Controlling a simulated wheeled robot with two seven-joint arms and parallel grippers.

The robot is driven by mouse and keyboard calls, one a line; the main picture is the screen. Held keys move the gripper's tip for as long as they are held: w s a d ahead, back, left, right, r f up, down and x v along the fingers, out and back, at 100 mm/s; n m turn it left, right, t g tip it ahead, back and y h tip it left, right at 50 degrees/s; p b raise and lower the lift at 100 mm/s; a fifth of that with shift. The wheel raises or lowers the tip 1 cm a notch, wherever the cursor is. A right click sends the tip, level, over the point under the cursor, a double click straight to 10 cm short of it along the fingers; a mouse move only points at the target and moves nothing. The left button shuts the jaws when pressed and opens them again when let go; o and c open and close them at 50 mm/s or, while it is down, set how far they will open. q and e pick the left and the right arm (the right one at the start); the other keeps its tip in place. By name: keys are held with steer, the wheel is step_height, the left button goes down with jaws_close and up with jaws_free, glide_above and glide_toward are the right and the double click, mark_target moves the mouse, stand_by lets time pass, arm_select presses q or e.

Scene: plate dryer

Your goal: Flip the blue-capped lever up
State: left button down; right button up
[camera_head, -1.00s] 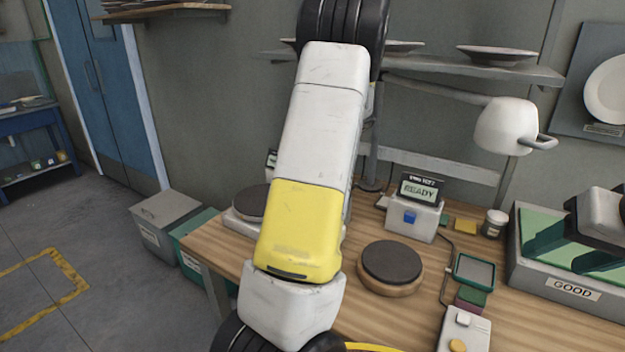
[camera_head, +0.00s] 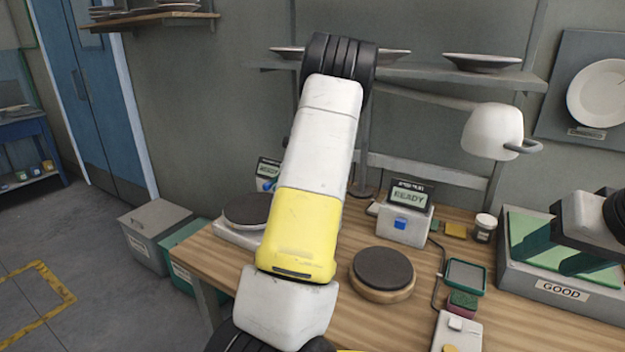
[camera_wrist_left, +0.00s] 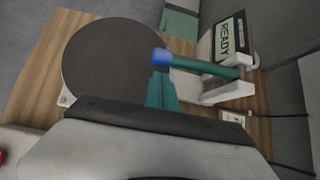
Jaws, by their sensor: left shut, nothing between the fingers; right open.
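The blue-capped lever shows in the left wrist view: its blue cap (camera_wrist_left: 161,56) tops a teal rod (camera_wrist_left: 205,66) that reaches from a white housing with a READY display (camera_wrist_left: 231,36) out over the edge of a dark round plate (camera_wrist_left: 115,60). In the head view, the blue cap (camera_head: 268,185) is a small spot just left of my left arm. My left gripper (camera_wrist_left: 161,82) is shut and empty, its teal tips close beside the cap; I cannot tell whether they touch. My left arm hides it in the head view. My right gripper (camera_head: 592,250) is open at the right.
A second station with a READY display (camera_head: 410,197) and blue button (camera_head: 400,224) stands mid-table, behind a dark round plate (camera_head: 383,270). A grey tray labelled GOOD (camera_head: 560,290) lies under my right gripper. A lamp (camera_head: 493,131) overhangs the table (camera_head: 510,308). Bins (camera_head: 155,235) stand left.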

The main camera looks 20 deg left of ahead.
arm_select(q)
steer(key=shift+x, duration=1.35)
steer(key=shift+r, duration=0.1)
